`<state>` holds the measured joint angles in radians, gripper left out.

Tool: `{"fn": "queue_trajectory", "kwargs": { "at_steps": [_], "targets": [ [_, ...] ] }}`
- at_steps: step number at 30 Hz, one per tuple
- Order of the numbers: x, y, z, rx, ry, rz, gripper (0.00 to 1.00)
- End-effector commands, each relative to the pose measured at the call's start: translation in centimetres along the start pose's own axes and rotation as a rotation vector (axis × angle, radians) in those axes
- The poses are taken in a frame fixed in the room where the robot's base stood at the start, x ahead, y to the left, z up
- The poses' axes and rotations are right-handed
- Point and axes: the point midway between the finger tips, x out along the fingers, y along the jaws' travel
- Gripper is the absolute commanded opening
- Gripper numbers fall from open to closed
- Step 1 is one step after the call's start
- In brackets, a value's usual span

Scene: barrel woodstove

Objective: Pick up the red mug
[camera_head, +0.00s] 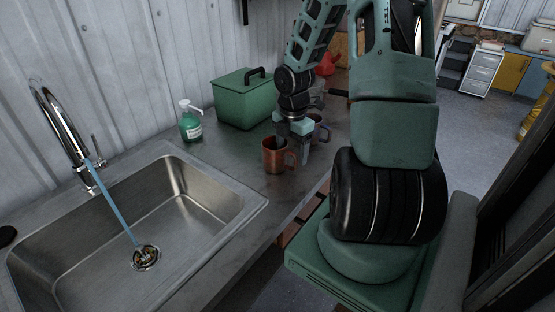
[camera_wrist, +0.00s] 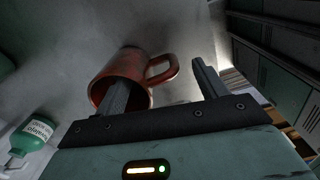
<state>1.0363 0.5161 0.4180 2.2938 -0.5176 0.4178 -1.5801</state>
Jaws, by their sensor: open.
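The red mug (camera_head: 274,157) stands upright on the grey counter, to the right of the sink, in the head view. In the wrist view the red mug (camera_wrist: 128,72) shows its open mouth, with its handle toward the right. My gripper (camera_head: 292,150) points down at the mug and is open. In the wrist view my gripper (camera_wrist: 160,88) has one finger at the mug's mouth, seemingly inside it, and the other finger beyond the handle side. The mug's wall and handle lie between the fingers. I cannot tell whether either finger touches the mug.
A sink (camera_head: 250,203) with running water is at the left. A green soap bottle (camera_head: 190,122) and a green box (camera_head: 243,100) stand behind the mug. A red object (camera_head: 328,65) stands farther back.

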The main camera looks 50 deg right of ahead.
Motion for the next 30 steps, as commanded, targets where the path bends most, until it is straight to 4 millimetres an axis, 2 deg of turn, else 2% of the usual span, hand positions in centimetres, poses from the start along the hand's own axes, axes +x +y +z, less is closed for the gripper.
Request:
{"fn": "queue_trajectory", "kwargs": {
  "at_steps": [3,7,17,24,30],
  "targets": [
    [2.3,-0.1,-0.1,-0.003,0.002,-0.004,0.72],
    [3.9,0.0,-0.1,-0.002,0.002,-0.002,0.72],
    [4.5,0.0,0.0,0.0,0.0,-0.001,0.72],
    [4.5,0.0,0.0,0.0,0.0,-0.001,0.09],
    [4.5,0.0,0.0,0.0,0.0,-0.001,0.09]
  ]
}}
